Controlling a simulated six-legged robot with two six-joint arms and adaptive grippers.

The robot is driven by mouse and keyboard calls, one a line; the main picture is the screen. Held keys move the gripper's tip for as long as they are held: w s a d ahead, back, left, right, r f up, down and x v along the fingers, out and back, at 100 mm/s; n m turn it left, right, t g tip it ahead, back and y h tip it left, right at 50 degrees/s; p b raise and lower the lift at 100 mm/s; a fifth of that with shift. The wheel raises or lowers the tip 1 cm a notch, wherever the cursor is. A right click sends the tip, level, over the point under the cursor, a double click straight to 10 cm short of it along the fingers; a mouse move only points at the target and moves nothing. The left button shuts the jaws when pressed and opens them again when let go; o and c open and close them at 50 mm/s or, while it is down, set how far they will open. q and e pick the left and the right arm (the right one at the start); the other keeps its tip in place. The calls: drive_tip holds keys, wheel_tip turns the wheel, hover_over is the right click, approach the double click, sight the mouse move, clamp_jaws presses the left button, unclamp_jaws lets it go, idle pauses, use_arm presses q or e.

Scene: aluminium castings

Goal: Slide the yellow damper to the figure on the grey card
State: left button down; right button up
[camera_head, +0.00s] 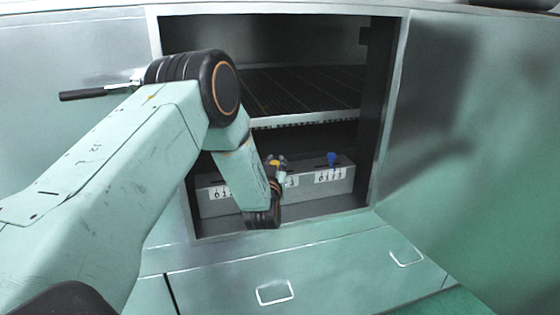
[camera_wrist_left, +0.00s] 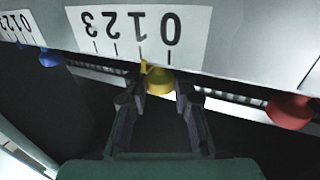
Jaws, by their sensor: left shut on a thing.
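The yellow damper (camera_wrist_left: 160,79) is a small round knob with a thin pointer, under a white scale plate (camera_wrist_left: 190,50) marked 0 to 3, upside down in the left wrist view. Its pointer is by the tick of the 1. My left gripper (camera_wrist_left: 161,92) is shut on the knob, a finger on each side. In the head view the yellow damper (camera_head: 275,162) shows past my left wrist, at the grey box (camera_head: 310,189) in the lower opening. I cannot make out a grey card in either view. My right gripper is not in view.
A blue knob (camera_head: 332,158) stands on the box to the right; it also shows in the left wrist view (camera_wrist_left: 50,57). A red knob (camera_wrist_left: 290,110) is on the other side. A slatted shelf (camera_head: 300,90) lies above the box, and the opening's frame (camera_head: 389,120) surrounds it.

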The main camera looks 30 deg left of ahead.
use_arm(q)
drive_tip(key=c, duration=1.6)
unclamp_jaws()
drive_tip(key=shift+d+f, duration=0.1)
drive_tip(key=shift+f, duration=0.1)
drive_tip(key=o, duration=0.5)
drive_tip(key=shift+d+r, duration=0.1)
drive_tip(key=shift+d, duration=0.05)
drive_tip(key=shift+c, duration=0.2)
drive_tip(key=shift+a, duration=0.2)
drive_tip(key=shift+s+d, duration=0.1)
drive_tip(key=shift+s+d, duration=0.2)
drive_tip(key=v, duration=1.1)
drive_tip(key=shift+s, duration=0.2)
